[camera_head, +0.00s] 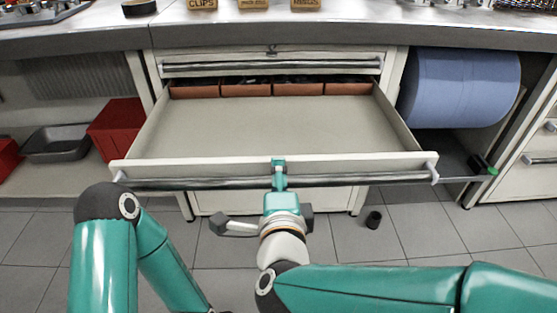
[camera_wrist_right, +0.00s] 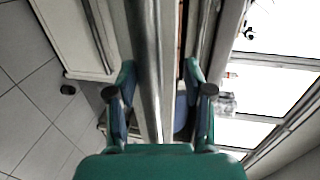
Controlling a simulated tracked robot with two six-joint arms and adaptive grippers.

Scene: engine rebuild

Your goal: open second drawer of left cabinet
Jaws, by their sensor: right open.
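The second drawer (camera_head: 270,125) of the cabinet stands far open below the closed top drawer (camera_head: 270,64). Its front carries a long metal bar handle (camera_head: 215,183). My right gripper (camera_head: 279,170) is at the middle of this handle. In the right wrist view the fingers of my right gripper (camera_wrist_right: 160,95) are apart, one on each side of the handle bar (camera_wrist_right: 143,55) and the drawer front's edge. I cannot tell whether either finger touches them.
Several reddish-brown bins (camera_head: 297,89) line the drawer's back. A blue roll (camera_head: 460,88) hangs to the right. A red box (camera_head: 117,128) and a grey tray (camera_head: 56,143) sit on the left shelf. A small black cylinder (camera_head: 373,219) stands on the tiled floor. Labelled blocks stand on the countertop.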

